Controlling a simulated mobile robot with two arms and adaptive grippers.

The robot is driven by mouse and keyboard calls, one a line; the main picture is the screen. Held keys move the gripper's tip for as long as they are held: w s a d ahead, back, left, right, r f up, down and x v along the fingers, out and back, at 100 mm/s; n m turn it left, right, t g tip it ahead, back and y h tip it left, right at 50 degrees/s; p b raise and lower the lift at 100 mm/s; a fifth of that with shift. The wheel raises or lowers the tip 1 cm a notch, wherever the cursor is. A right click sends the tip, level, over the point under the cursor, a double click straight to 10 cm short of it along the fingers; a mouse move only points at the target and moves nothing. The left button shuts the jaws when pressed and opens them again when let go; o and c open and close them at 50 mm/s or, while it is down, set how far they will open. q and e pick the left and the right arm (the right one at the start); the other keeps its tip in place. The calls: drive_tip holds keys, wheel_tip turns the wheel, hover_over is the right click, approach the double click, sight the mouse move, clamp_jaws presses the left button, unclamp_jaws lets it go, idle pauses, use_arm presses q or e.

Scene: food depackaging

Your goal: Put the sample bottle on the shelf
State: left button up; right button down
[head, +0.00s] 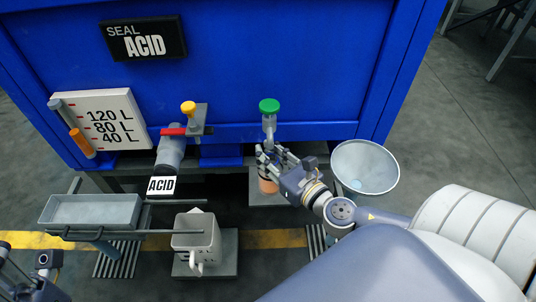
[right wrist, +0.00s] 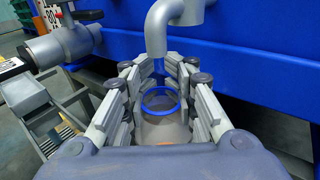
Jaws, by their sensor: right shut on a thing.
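The sample bottle (head: 268,186) shows as a small orange-pink piece under my right gripper (head: 268,163) in the head view. In the right wrist view its round blue rim (right wrist: 160,91) sits between the fingers of my right gripper (right wrist: 160,100), which is shut on it. The bottle looks upright, just below the grey outlet pipe (right wrist: 168,25). The fingers hide most of its body. Part of my left gripper (head: 42,262) shows at the lower left edge of the head view; its fingers are not clear. I cannot tell which surface is the shelf.
A green-knobbed tap (head: 269,106) is on the blue tank (head: 300,60). A grey bowl (head: 365,167) is right of my right gripper. A grey tray (head: 95,210) stands at left. A white container (head: 195,235) stands on a grey plate near a horizontal bar. An ACID-labelled pipe (head: 165,165) juts out.

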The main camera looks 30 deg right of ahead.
drive_tip(key=c, duration=1.2)
unclamp_jaws()
drive_tip(key=shift+c, duration=0.2)
drive_tip(key=shift+s, duration=0.1)
